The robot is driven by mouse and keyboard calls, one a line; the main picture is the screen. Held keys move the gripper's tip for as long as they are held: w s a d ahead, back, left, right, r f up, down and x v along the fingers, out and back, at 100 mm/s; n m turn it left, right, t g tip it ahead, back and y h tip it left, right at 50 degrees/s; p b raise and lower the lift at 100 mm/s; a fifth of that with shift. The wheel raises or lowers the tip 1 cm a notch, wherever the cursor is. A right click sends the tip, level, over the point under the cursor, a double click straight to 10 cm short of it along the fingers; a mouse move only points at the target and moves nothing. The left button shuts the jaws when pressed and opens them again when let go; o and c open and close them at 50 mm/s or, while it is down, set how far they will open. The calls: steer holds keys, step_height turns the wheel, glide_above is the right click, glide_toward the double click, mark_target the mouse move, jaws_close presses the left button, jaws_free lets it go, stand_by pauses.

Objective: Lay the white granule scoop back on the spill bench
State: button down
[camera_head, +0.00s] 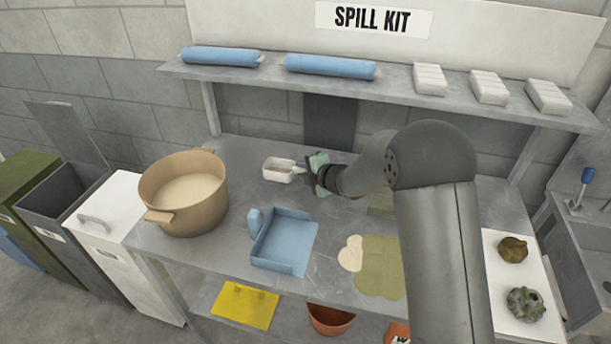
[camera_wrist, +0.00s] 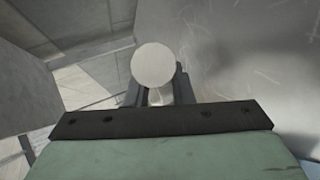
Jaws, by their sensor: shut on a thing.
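The white granule scoop (camera_head: 279,171) is over the back part of the grey spill bench (camera_head: 241,150), left of my gripper (camera_head: 304,172). A little brownish matter shows in its bowl. My gripper is shut on the scoop's handle. In the wrist view the round pale end of the scoop's handle (camera_wrist: 153,64) shows between the dark fingers (camera_wrist: 154,93); the bowl is hidden there. The scoop looks roughly level and close to the bench top. I cannot tell whether it touches the surface.
A tan pot (camera_head: 202,212) of pale granules stands on the bench's left end. A blue dustpan (camera_head: 283,245) lies at the front middle, beside a greenish spill (camera_head: 380,268). A shelf (camera_head: 396,88) with blue rolls (camera_head: 331,66) and white packs (camera_head: 430,79) overhangs the back.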

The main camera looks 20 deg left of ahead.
steer(key=shift+w+f, duration=0.4)
steer(key=shift+f+p, duration=0.3)
steer(key=shift+f, duration=1.25)
steer(key=shift+f, duration=0.2)
steer(key=c, duration=1.3)
jaws_free()
steer(key=shift+r, duration=0.1)
steer(key=shift+o, duration=0.2)
steer(key=shift+r, duration=0.25)
steer(key=b+v, duration=0.2)
steer(key=v, duration=1)
steer(key=shift+f, duration=0.1)
